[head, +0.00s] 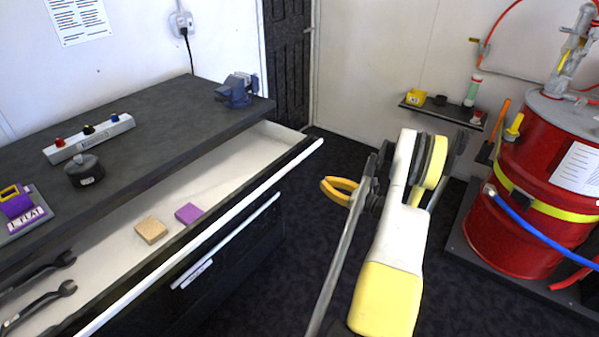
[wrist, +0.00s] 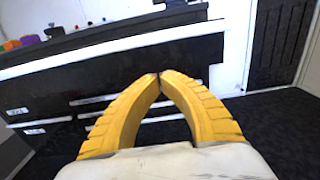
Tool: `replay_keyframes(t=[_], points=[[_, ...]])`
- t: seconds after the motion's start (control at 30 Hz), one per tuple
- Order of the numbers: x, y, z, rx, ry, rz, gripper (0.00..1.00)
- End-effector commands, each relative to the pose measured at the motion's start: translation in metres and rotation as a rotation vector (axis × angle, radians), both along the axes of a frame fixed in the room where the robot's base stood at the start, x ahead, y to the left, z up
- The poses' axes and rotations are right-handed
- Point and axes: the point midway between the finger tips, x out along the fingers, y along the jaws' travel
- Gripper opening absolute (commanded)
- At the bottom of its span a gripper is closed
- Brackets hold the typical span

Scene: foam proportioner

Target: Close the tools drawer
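The tools drawer (head: 215,185) is pulled out from under the dark workbench top in the head view. Its pale interior holds wrenches (head: 40,305), a tan block (head: 151,230) and a purple block (head: 188,213). A long white handle strip (head: 225,225) runs along its front edge; it also shows in the wrist view (wrist: 110,45). My gripper (head: 324,186) has yellow fingers and is to the right of the drawer front, apart from it and empty. In the wrist view its fingertips (wrist: 159,75) meet, with the drawer front beyond them.
The workbench top (head: 165,115) carries a blue vise (head: 237,90), a white block with coloured knobs (head: 90,138) and a dark round weight (head: 84,170). A lower closed drawer (head: 230,245) is beneath. A red drum (head: 540,180) stands at the right. Dark floor lies clear between.

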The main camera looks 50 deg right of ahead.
Motion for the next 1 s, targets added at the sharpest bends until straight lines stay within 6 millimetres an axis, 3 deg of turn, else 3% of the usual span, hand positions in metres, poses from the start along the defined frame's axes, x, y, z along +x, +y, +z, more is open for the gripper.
replay_keyframes(t=[0.17,0.63,0.8,1.0], points=[[0.02,0.002,0.007,0.0,-0.001,0.004,0.0],[0.115,0.005,-0.001,0.003,-0.002,0.003,0.0],[0.133,0.005,0.0,0.003,-0.002,0.001,0.0],[0.139,0.005,0.002,0.003,-0.003,0.0,0.0]])
